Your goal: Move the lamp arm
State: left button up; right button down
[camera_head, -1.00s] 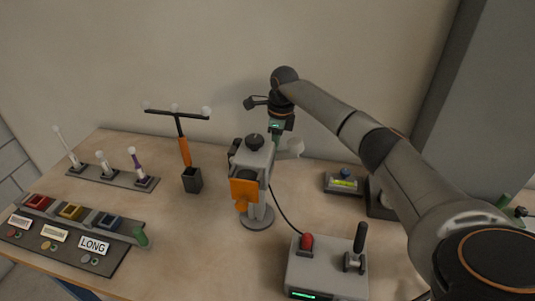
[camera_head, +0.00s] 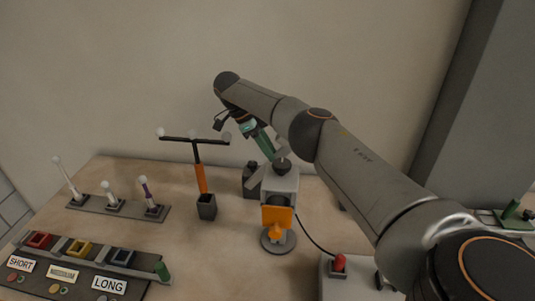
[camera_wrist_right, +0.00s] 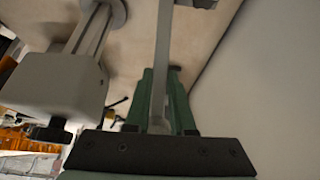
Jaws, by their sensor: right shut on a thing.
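A thin grey bar, the lamp arm (camera_head: 257,181), shows at the box's upper left. In the wrist view the lamp arm (camera_wrist_right: 161,60) runs between the green fingers of my right gripper (camera_wrist_right: 160,100). The grey box (camera_wrist_right: 55,85) is left of it there. In the head view my right gripper (camera_head: 264,144) is shut on the bar behind the box, fingertips partly hidden. My left gripper is not in view.
A T-shaped stand (camera_head: 202,178) is further left, with a rack of upright sticks (camera_head: 117,207) and a labelled panel (camera_head: 75,265). A control box (camera_head: 345,287) with a red knob is at front right.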

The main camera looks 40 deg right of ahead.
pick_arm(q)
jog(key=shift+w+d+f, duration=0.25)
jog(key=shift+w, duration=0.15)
pick_arm(e)
jog(key=shift+w+a+r+g+h, duration=0.3)
jog(key=shift+w+a+g, duration=0.1)
jog(key=shift+w, duration=0.1)
jog(key=c, duration=0.8)
grip_release()
jog(key=shift+o, duration=0.2)
